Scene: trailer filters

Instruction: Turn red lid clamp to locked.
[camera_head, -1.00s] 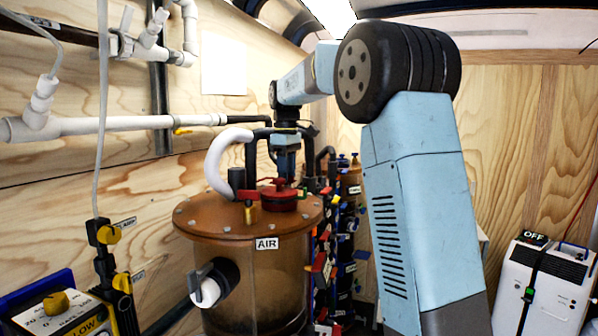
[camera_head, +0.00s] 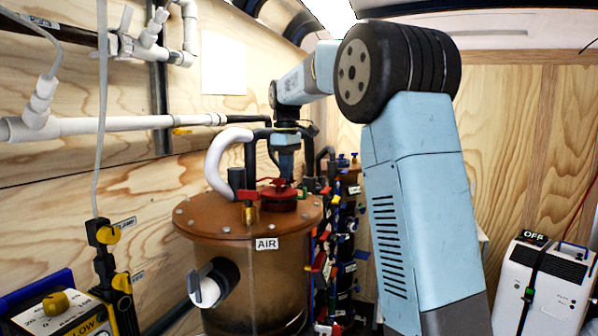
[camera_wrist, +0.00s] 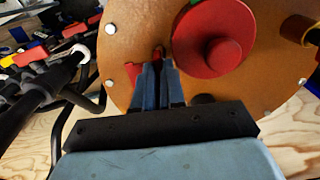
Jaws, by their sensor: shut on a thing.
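The brown tank (camera_head: 215,225) with an AIR label stands left of my arm, its round lid also seen in the wrist view (camera_wrist: 125,40). A red lid clamp (camera_wrist: 133,72) shows at my fingers in the wrist view, mostly hidden by them. My gripper (camera_wrist: 158,64) points down at the lid and is shut on the clamp. In the head view my gripper (camera_head: 286,176) is over the lid's back part, and the fingertips are hard to make out. I cannot tell the clamp's exact angle.
A round red cap (camera_wrist: 212,40) sits on the lid close beside my fingers. A red-handled brass valve (camera_head: 249,205) stands at the lid's front. A white curved pipe (camera_head: 215,160) and dark pipes rise close by. Several coloured valves (camera_head: 325,250) crowd the tank's right side.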

